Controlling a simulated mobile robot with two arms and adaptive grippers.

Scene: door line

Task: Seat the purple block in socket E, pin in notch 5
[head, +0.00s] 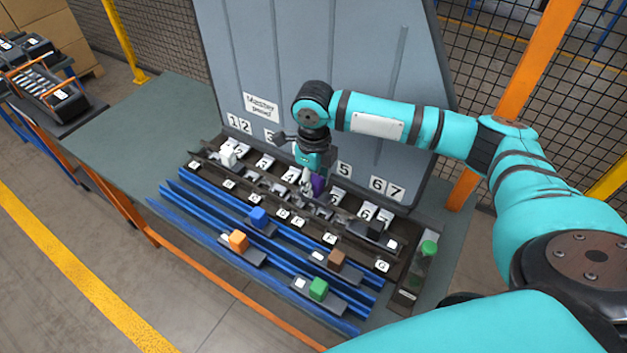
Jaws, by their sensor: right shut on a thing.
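The purple block (319,184) is in the jaws of my right gripper (308,182), over the middle of the dark socket rack (345,245). The gripper points down and is shut on it, and partly covers it. The block's pin and base are too small or hidden to make out. It is close above the rack near number tags 4 (291,175) and 5 (335,198); I cannot tell whether it touches. Letter tags line the rack's front; most are too small to read, so I cannot pick out socket E surely. My left gripper is not in view.
A white block (228,157) and a black block (375,229) stand in the rack. Blue (258,216), orange (238,240), brown (336,259) and green (319,289) blocks stand on the blue rails in front. A tall grey panel (300,70) rises behind. The table's left part is clear.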

